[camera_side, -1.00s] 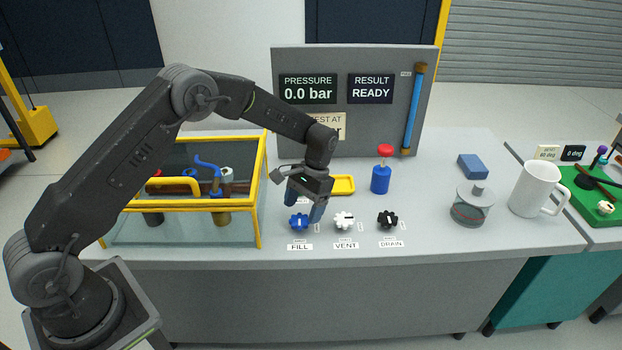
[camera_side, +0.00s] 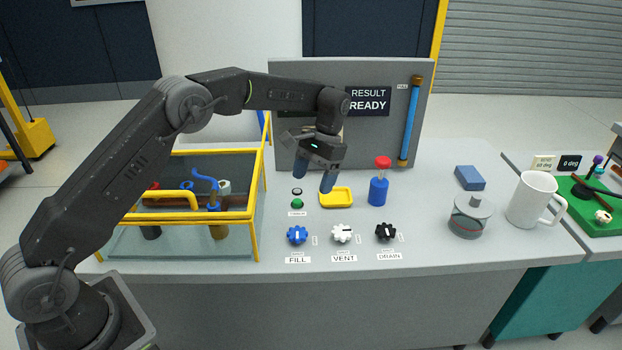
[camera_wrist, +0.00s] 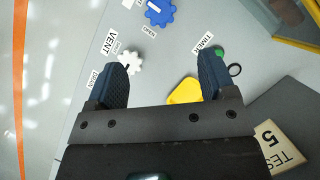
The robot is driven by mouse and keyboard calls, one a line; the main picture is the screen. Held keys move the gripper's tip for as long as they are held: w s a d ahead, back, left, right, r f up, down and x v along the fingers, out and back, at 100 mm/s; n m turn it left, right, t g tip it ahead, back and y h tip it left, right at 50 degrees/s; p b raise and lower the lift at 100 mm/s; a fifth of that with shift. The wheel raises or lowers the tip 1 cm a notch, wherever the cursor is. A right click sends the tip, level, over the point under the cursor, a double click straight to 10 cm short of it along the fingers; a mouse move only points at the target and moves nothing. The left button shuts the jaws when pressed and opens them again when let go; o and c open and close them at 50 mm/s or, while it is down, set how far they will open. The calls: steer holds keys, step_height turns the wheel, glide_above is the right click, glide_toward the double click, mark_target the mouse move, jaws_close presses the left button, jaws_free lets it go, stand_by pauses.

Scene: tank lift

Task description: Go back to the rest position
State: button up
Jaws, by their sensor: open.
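My gripper (camera_side: 313,182) is open and empty, raised above the bench in front of the grey panel. Its two dark blue fingers point down, apart, with the yellow tray (camera_side: 337,198) just right of and below them. In the wrist view, the fingers of my gripper (camera_wrist: 163,80) stand wide with nothing between them. Below are the blue FILL knob (camera_side: 297,235), the white VENT knob (camera_side: 342,233) and the black DRAIN knob (camera_side: 386,232). A green button (camera_side: 297,203) sits below my gripper. My arm hides the pressure readout.
The glass tank (camera_side: 180,240) with a yellow frame (camera_side: 255,200) stands left. The grey panel (camera_side: 375,135) with a blue tube (camera_side: 409,122) rises behind. A blue bottle (camera_side: 378,192) with a red top, a blue block (camera_side: 469,178), a round grey-lidded jar (camera_side: 470,216) and a white mug (camera_side: 533,198) stand right.

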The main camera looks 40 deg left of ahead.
steer(key=s+r+t, duration=0.5)
steer(key=s+r, duration=0.7)
steer(key=r, duration=0.4)
steer(key=s+t, duration=0.5)
steer(key=s, duration=1.4)
steer(key=shift+s+f, duration=0.3)
steer(key=shift+f, duration=0.15)
steer(key=shift+w+d, duration=0.1)
